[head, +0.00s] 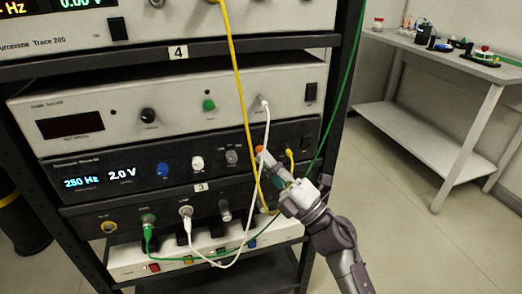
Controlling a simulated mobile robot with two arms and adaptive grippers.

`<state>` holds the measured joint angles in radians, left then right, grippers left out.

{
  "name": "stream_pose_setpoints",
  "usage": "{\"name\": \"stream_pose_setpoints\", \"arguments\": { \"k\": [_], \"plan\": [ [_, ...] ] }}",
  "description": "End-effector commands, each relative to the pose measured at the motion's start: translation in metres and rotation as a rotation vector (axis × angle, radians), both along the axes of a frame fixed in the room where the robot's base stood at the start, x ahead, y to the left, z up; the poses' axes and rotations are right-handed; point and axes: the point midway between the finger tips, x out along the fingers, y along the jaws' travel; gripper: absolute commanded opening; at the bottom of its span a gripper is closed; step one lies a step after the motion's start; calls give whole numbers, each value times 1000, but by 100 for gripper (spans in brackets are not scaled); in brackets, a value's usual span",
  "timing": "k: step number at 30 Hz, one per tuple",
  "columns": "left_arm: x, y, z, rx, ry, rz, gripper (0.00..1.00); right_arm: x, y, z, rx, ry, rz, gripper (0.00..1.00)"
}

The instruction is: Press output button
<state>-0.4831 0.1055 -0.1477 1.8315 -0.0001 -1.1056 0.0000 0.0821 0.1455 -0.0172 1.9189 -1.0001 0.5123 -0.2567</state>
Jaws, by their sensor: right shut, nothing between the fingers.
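The black signal generator (100,162) sits in the rack, with a lit display reading 250 Hz and 2.0 V. Its front has a blue knob (162,170), a white knob (197,164), small grey controls (231,157) and a yellow plug at the right. A small orange spot (259,149) shows right at the tip of my right gripper (265,160); I take it for the output button but cannot tell for certain. My right gripper is shut and empty, pointing at the panel. Whether it touches the panel is hidden. My left gripper is out of view.
A yellow cable (238,90), a white cable (264,125) and a green cable (335,100) hang close around my right gripper. A grey-white unit (180,95) sits above, and a power strip (130,255) below. A side table (430,60) stands at the right; the floor between is clear.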

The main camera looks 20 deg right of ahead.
Motion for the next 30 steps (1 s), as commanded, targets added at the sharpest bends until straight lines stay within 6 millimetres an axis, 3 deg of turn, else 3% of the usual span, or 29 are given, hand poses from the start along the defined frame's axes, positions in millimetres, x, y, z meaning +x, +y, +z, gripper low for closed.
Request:
{"name": "stream_pose_setpoints", "arguments": {
  "k": [30],
  "plan": [
    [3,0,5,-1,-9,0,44,9,0,0,0,0,0,0]
  ]
}}
